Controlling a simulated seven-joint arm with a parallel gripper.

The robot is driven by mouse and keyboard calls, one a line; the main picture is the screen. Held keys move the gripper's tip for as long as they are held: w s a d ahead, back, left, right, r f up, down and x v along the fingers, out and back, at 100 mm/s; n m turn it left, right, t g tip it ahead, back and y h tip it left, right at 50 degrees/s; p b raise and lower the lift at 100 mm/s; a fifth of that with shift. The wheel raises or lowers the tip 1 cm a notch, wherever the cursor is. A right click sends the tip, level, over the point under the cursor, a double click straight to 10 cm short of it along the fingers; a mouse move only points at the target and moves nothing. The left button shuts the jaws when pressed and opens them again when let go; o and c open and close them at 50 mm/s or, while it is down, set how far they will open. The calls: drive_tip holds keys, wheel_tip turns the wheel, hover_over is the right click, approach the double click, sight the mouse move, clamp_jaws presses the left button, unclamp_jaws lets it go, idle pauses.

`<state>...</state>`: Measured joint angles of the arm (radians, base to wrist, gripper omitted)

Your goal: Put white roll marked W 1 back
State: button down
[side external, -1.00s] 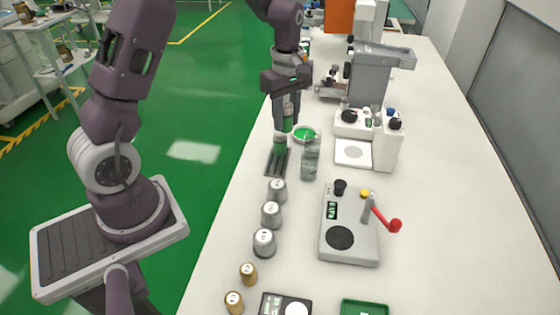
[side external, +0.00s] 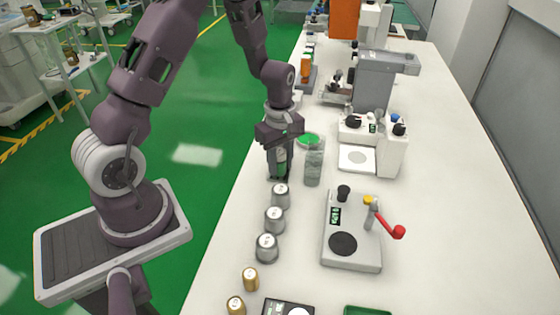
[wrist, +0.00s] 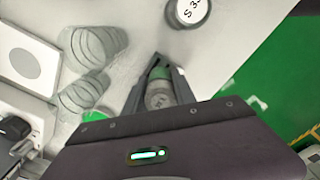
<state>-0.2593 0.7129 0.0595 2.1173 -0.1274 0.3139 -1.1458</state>
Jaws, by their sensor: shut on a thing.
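My gripper (side external: 279,175) is low at the left edge of the white table, pointing down and shut on a small white-and-green roll (side external: 281,157). In the wrist view, the roll's pale marked end (wrist: 159,100) and a green part show between the fingers. The mark is too blurred to read.
A grey device with a red-knobbed lever (side external: 352,232) stands farther right.

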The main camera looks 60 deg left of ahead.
sight(280, 152)
drive_tip(key=c, duration=1)
unclamp_jaws()
drive_tip(key=shift+f, duration=0.1)
drive_tip(key=shift+c, duration=0.2)
wheel_tip(280, 152, up, 12)
drive_tip(key=shift+f, duration=0.1)
drive_tip(key=s+d+r+m+t, duration=0.2)
drive_tip(key=s+d+r+m, duration=0.25)
drive_tip(key=r, duration=0.35)
drive_tip(key=s+d+r+m+t, duration=0.1)
drive_tip(key=s+d+r+m, duration=0.2)
drive_tip(key=s+m, duration=0.3)
drive_tip(key=s+d+r+m+t, duration=0.2)
drive_tip(key=s+d+r+m, duration=0.1)
drive_tip(key=s+m, duration=0.4)
drive_tip(key=shift+s+r+t, duration=0.25)
drive_tip(key=shift+s+t, duration=0.05)
drive_tip(key=shift+s, duration=0.9)
drive_tip(key=shift+m, duration=0.25)
